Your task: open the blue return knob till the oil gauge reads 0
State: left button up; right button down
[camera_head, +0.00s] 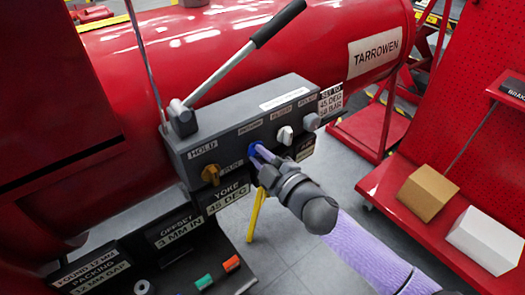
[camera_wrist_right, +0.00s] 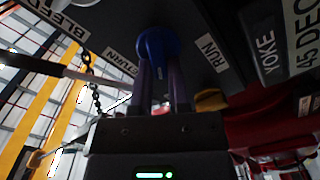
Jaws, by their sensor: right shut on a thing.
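The blue return knob (camera_head: 253,148) sits on the front face of the grey valve block (camera_head: 230,142), mostly hidden by my right gripper in the head view. In the right wrist view the knob (camera_wrist_right: 157,44) is straight ahead, a round blue cap between the fingertips. My right gripper (camera_head: 262,153) is shut on the knob, its fingers either side of it; it also shows in the wrist view (camera_wrist_right: 160,68). My left gripper is not in view. I cannot make out an oil gauge in either view.
An orange knob (camera_head: 211,174) is left of the blue one; a white knob (camera_head: 284,135) and a grey knob (camera_head: 312,122) are to its right. A long lever (camera_head: 240,60) rises above the block. Boxes (camera_head: 428,192) stand on a red shelf at right.

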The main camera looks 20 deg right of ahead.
jog(key=shift+n, duration=0.9)
jog(key=shift+f+n+p, duration=0.15)
jog(key=shift+n+p, duration=0.15)
jog(key=shift+n, duration=0.7)
jog(key=shift+a+f+n, duration=0.1)
jog(key=shift+n, duration=0.7)
jog(key=c, duration=0.6)
grip_release()
jog(key=shift+s, duration=0.1)
